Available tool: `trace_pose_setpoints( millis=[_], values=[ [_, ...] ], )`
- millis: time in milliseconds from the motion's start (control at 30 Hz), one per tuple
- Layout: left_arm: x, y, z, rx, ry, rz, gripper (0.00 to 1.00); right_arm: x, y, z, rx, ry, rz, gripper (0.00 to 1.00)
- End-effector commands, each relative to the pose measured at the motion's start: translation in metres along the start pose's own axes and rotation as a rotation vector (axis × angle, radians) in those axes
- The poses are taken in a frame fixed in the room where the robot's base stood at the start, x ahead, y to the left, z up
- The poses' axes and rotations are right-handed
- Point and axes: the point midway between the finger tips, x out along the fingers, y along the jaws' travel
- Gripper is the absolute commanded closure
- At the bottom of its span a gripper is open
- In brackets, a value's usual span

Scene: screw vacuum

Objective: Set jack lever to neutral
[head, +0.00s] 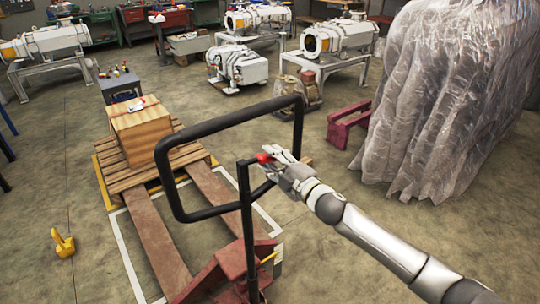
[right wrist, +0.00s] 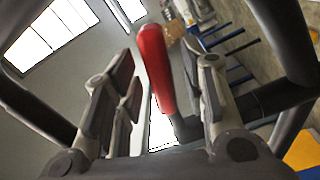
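The pallet jack has a black loop handle (head: 233,122) and a red base (head: 230,268). Its small red-tipped lever (head: 263,158) sticks out near the post inside the loop. My right gripper (head: 277,166) is at the lever, coming from the right. In the right wrist view the red lever (right wrist: 156,68) stands between the two fingers of the right gripper (right wrist: 162,85), with gaps showing at both sides, so the gripper looks open around it. My left gripper is not in view.
The jack's forks (head: 152,240) reach toward a wooden pallet (head: 185,155) bearing a wooden box (head: 140,130). A plastic-draped stack (head: 435,95) stands at the right. A dark red stand (head: 347,125) is beside it. White pumps (head: 340,37) stand behind. A yellow object (head: 62,243) lies at left.

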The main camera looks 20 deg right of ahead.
Motion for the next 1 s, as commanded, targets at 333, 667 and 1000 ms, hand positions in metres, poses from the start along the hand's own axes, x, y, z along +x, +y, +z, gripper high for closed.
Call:
trace_pose_setpoints(
  millis=[333, 667, 1000],
  values=[
    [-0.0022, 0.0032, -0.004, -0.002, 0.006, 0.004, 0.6, 0.0116, -0.0006, -0.0003, -0.001, 0.0, -0.001, 0.61],
    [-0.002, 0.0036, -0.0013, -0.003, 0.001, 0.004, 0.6, 0.0112, -0.0005, -0.0002, -0.001, 0.0, -0.001, 0.86],
    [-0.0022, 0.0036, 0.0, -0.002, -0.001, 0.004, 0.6, 0.0111, -0.0005, -0.0001, -0.002, 0.0, -0.001, 1.0]
  ],
)
